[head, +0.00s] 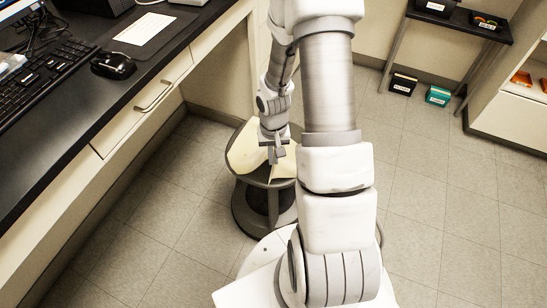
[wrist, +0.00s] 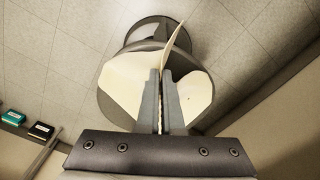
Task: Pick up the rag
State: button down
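The rag (wrist: 125,84) is a cream cloth draped over the round dark seat of a stool (wrist: 147,32). It also shows in the head view (head: 245,152), partly hidden by my arm. My gripper (wrist: 161,72) is over the middle of the seat with its two fingers close together. A thin fold of the rag is pinched between them, and a flap stands up beyond the fingertips. The rest of the rag spreads on both sides, still over the seat. In the head view my gripper (head: 273,158) points down at the rag.
A black-topped desk (head: 85,110) with a keyboard (head: 40,80) and mouse (head: 113,65) runs along the left. Small black and teal boxes (head: 438,96) sit on the floor by a side table at the back right. The tiled floor around the stool is clear.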

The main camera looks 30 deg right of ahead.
jog(key=shift+f, duration=0.1)
notch_tip(320, 180, up, 9)
jog(key=p, duration=0.7)
dwell(0.4)
